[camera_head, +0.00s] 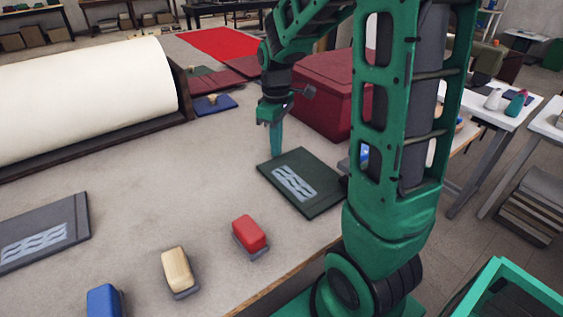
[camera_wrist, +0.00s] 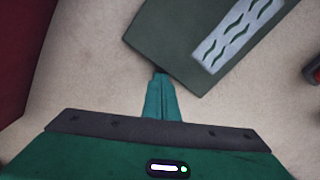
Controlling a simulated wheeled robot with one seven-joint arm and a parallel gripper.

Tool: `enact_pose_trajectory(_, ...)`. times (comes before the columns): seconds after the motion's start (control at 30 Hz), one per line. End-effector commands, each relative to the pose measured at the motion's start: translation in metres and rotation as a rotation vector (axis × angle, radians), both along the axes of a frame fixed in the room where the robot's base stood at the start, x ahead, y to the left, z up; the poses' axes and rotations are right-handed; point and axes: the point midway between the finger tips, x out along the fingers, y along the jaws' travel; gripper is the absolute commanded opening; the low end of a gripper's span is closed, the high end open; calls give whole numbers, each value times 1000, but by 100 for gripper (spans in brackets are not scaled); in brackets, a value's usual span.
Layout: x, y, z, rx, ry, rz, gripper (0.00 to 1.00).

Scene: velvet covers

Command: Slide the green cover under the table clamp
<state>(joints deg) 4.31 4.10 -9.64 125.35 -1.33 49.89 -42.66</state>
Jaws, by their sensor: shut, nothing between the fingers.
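The green cover (camera_head: 318,199), a flat dark green panel with a pale wavy-line patch, lies on the table near its right edge. In the wrist view the green cover (camera_wrist: 170,38) fills the upper middle, with its patch at upper right. My gripper (camera_head: 276,153) points down at the cover's far left corner; its fingers are together and hold nothing. In the wrist view my gripper's tip (camera_wrist: 160,76) is at the cover's edge; I cannot tell whether it touches. I cannot clearly make out the table clamp; my arm hides part of the table's right edge.
A dark red box (camera_head: 318,95) stands behind the cover. A red block (camera_head: 249,232), a wooden block (camera_head: 176,265) and a blue block (camera_head: 104,300) sit in front. A grey cover (camera_head: 45,230) lies at left, below a large cream roll (camera_head: 85,95). The middle of the table is clear.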

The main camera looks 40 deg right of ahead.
Motion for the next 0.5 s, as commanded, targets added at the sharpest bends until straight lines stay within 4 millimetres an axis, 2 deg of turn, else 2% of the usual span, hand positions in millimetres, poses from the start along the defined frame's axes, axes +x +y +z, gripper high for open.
enact_pose_trajectory(0.5,-15,0,0,0,0,0,0)
